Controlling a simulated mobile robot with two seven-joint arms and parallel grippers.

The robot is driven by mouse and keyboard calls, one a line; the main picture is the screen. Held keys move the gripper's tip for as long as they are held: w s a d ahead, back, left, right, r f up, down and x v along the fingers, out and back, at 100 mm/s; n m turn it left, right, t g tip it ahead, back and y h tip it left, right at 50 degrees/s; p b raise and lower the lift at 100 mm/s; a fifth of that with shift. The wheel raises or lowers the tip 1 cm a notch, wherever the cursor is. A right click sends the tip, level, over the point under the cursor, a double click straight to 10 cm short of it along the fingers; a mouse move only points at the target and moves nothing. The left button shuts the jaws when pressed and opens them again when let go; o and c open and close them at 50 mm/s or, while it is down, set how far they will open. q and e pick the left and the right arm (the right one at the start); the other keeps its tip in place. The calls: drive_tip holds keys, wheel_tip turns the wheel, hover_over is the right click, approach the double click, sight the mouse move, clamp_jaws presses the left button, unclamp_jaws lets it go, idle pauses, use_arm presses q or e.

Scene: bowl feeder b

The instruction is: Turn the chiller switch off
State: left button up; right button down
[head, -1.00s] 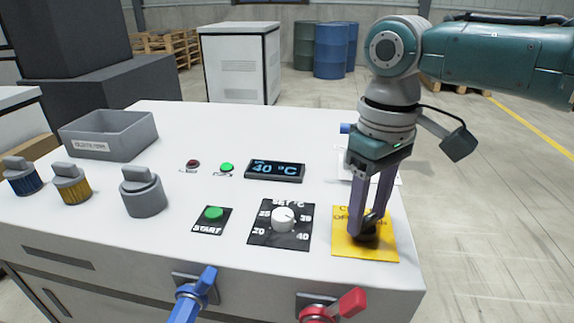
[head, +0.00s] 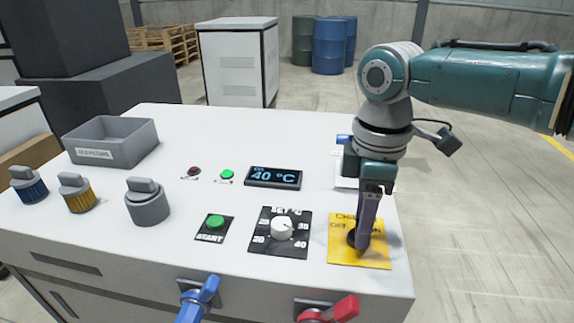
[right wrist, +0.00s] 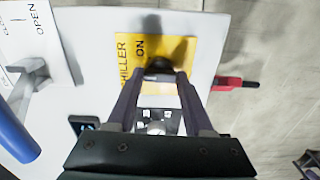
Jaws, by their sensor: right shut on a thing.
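The chiller switch is a dark knob (head: 352,238) on a yellow plate (head: 345,259) at the front right of the white bench top. Part of the plate's lettering, with "OFF" on its left side, shows in the head view. In the right wrist view the plate (right wrist: 187,48) reads "CHILLER" and "ON", and the dark knob (right wrist: 159,66) sits between the fingertips. My right gripper (head: 361,243) points down and is shut on the knob, whose pointing direction is mostly hidden by the fingers. My left gripper is not in view.
Left of the plate are a temperature dial (head: 281,229) and a green START button (head: 215,222). A display (head: 273,177) reads 40 °C. A red valve handle (head: 342,309) and a blue one (head: 201,294) stick out at the front. A grey bin (head: 118,150) stands at the left.

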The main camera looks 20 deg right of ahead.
drive_tip(key=n, duration=0.4)
drive_tip(key=shift+n, duration=0.3)
drive_tip(key=n, duration=0.4)
drive_tip(key=shift+a+n, duration=0.1)
drive_tip(key=shift+n, duration=0.3)
drive_tip(key=shift+c, duration=1.4)
unclamp_jaws()
wheel_tip(320, 180, up, 10)
drive_tip(key=p, duration=0.1)
